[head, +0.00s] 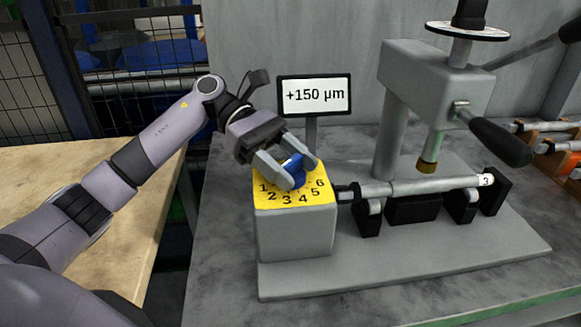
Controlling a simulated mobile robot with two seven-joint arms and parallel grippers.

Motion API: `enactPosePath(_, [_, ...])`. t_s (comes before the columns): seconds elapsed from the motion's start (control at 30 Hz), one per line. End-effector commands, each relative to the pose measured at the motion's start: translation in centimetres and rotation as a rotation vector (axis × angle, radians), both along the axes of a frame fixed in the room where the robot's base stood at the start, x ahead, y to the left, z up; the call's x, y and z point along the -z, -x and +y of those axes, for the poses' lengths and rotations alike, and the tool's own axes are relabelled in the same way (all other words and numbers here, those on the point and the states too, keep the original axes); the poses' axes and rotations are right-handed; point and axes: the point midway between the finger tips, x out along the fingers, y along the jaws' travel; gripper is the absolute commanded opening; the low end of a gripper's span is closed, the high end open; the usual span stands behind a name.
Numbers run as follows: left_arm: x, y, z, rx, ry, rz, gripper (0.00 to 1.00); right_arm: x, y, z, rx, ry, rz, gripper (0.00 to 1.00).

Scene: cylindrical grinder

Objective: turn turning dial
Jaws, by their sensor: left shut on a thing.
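The turning dial (298,178) is a blue knob on top of a grey box with a yellow face (264,203) numbered around the knob. The digits 1 to 6 are readable on the near side; the far side of the face is partly hidden by my gripper. My left gripper (289,175) comes in from the upper left and is shut on the blue knob, with a finger on either side of it. My right gripper is not in view.
A sign reading "+150 μm" (314,95) stands behind the box. To the right are a shaft (420,187) on black supports and a grey press (432,75) with a black-handled lever (499,141). A wooden table (95,190) is at left.

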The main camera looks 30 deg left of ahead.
Motion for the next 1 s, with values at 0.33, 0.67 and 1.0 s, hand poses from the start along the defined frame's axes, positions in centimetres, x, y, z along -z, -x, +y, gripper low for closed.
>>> enactPosePath(0.33, [-0.1,0.0,0.0,-0.001,0.001,-0.001,0.75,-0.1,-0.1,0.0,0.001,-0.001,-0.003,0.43])
enactPosePath(0.67, [-0.1,-0.1,0.2,-0.002,0.0,-0.001,0.77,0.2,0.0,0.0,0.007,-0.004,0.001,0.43])
enactPosePath(1.0, [-2.0,-0.7,4.8,-0.004,0.002,-0.003,0.77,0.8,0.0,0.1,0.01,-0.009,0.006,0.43])
